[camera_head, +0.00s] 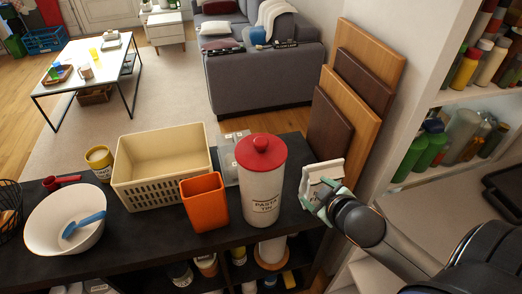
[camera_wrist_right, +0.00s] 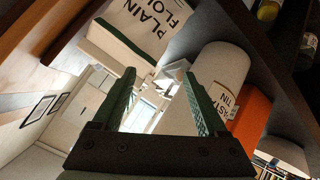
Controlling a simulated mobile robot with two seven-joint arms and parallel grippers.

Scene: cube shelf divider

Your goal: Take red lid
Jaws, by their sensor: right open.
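The red lid (camera_head: 261,151) with a round knob sits on top of the white pasta tin (camera_head: 262,203), which stands upright on the dark shelf top. My right gripper (camera_head: 318,194) is to the right of the tin, in front of a white flour bag (camera_head: 322,171), lower than the lid and apart from it. In the right wrist view its two green fingers (camera_wrist_right: 158,73) are spread with nothing held between them. The tin (camera_wrist_right: 213,72) and the flour bag (camera_wrist_right: 140,25) show beyond the fingers; I cannot make out the lid there. My left gripper is not in view.
An orange container (camera_head: 204,202) stands close to the tin's left, with a cream basket (camera_head: 162,166) beyond it. A white bowl (camera_head: 65,221) with a blue utensil is at far left. Wooden boards (camera_head: 345,98) lean on the wall behind the flour bag.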

